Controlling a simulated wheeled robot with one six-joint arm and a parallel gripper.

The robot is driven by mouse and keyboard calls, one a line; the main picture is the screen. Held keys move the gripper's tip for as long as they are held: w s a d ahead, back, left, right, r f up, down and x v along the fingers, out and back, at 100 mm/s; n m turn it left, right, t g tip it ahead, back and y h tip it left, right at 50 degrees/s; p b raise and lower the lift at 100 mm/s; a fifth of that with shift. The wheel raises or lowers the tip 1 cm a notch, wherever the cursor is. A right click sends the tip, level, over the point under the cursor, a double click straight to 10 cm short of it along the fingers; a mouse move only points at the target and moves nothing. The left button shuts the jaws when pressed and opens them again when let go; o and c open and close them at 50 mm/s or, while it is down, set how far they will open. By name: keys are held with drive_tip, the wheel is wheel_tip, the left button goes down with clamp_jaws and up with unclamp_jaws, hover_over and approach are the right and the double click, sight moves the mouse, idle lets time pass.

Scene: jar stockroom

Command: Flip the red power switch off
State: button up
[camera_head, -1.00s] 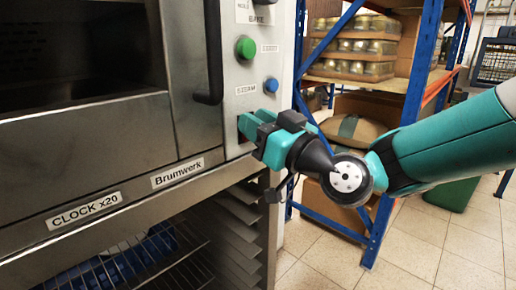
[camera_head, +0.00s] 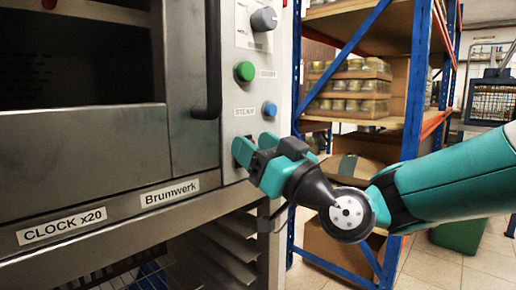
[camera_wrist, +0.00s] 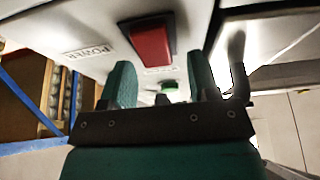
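The red power switch (camera_wrist: 151,42) is a red rocker in a dark frame on the light control panel. It shows in the wrist view beside a POWER label (camera_wrist: 88,51). My gripper (camera_wrist: 160,82) has its two teal fingers apart with nothing between them. The switch appears just beyond the fingertips, around the line between them. In the head view my gripper (camera_head: 254,149) is at the lower part of the oven's control panel (camera_head: 236,128), below the STEAM label, and hides the switch. I cannot tell whether a finger touches the panel.
Above the gripper on the panel are a blue button (camera_head: 269,109), a green button (camera_head: 244,71) and a grey knob (camera_head: 264,19). The oven door handle (camera_head: 208,60) is to the left. A blue-framed shelf (camera_head: 416,80) with jars stands right of the oven.

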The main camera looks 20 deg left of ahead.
drive_tip(key=b+v, duration=1.1)
drive_tip(key=v, duration=0.6)
drive_tip(key=shift+s+d, duration=0.15)
